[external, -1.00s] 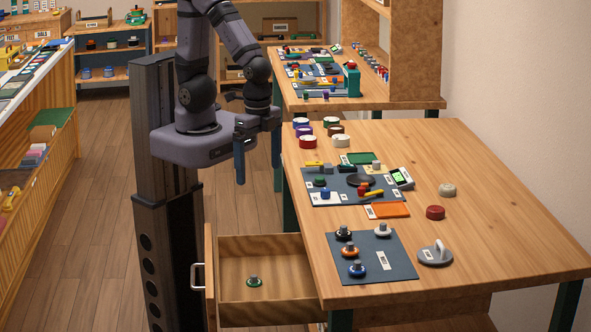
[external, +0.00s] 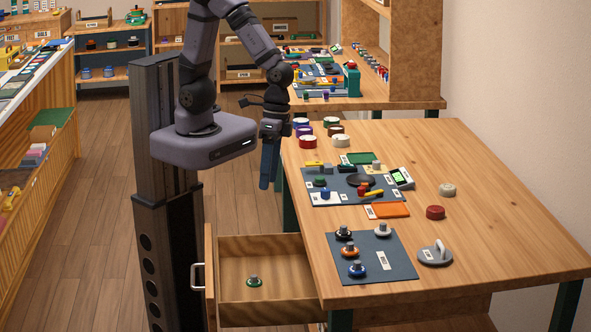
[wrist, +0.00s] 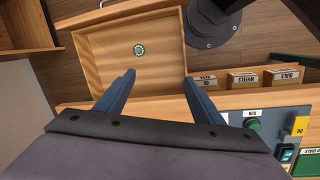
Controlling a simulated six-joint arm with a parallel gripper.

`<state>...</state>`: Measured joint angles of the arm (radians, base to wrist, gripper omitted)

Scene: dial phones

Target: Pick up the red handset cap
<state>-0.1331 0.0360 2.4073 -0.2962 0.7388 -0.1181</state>
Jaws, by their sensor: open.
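A round red cap (external: 435,212) lies flat on the right part of the wooden table in the external view, apart from other things. I take it for the red handset cap; it does not show in the wrist view. My gripper (external: 268,182) hangs at the table's left edge, well to the left of the cap, with its blue fingers pointing down. In the wrist view my gripper (wrist: 158,80) has its two fingers spread, with nothing between them.
A cream cap (external: 447,189) lies behind the red one, and a grey handled piece (external: 435,254) in front. Several knobs stand on a dark mat (external: 388,270). An open drawer (external: 265,248) holds a green knob (external: 254,281). The table's right side is mostly clear.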

